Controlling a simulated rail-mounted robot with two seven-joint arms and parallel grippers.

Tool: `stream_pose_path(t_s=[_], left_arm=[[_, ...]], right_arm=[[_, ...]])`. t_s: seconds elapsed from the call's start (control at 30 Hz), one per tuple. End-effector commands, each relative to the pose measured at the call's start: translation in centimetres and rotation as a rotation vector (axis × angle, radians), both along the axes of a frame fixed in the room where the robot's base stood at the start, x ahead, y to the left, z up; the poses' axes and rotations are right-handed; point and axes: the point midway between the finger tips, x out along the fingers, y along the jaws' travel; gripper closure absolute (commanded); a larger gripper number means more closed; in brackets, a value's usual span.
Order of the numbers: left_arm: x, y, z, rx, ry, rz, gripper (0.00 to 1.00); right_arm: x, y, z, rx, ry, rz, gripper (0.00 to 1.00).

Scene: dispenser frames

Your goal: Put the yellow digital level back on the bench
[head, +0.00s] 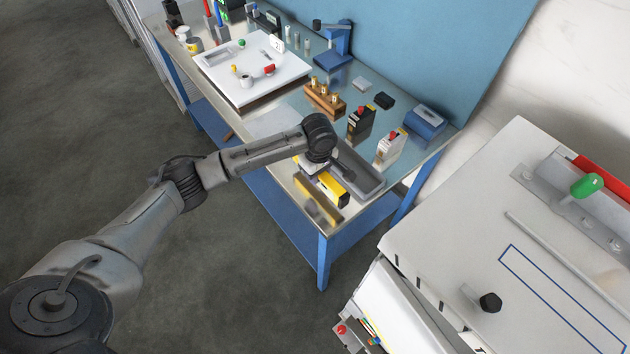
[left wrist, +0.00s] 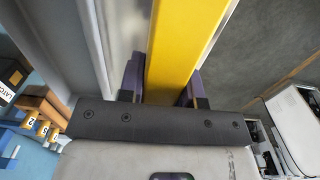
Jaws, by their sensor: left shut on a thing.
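The yellow digital level (head: 331,189) is a yellow bar with a dark end, over the near end of the metal-topped bench (head: 272,188). My left gripper (head: 316,172) reaches down over it. In the left wrist view, the left gripper's dark purple fingers (left wrist: 164,82) stand on either side of the yellow level (left wrist: 184,45), shut on it. Beside the level is a long grey tray (head: 366,181). I cannot tell whether the level's underside touches the bench top. My right gripper is not in view.
Two small labelled boxes, one dark (head: 359,122) and one white (head: 391,147), stand behind the tray. A wooden block with brass pieces (head: 324,99) and a white board (head: 285,68) lie farther back. A dull yellow-brown strip shows at the bench's front edge.

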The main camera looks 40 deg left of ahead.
Motion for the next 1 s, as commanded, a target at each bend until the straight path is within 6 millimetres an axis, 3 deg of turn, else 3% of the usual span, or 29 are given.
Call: stream_pose_path(t_s=[0.27,0.6,1.0], left_arm=[[-0.3,0.8,-0.8,0.0,0.0,0.0,1.0],[-0.3,0.8,-4.4,0.001,0.0,-0.001,1.0],[-0.3,0.8,-4.7,0.0,-0.001,-0.001,1.0]], right_arm=[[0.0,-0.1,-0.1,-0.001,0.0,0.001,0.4],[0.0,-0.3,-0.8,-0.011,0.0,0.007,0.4],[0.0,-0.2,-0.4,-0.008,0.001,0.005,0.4]])
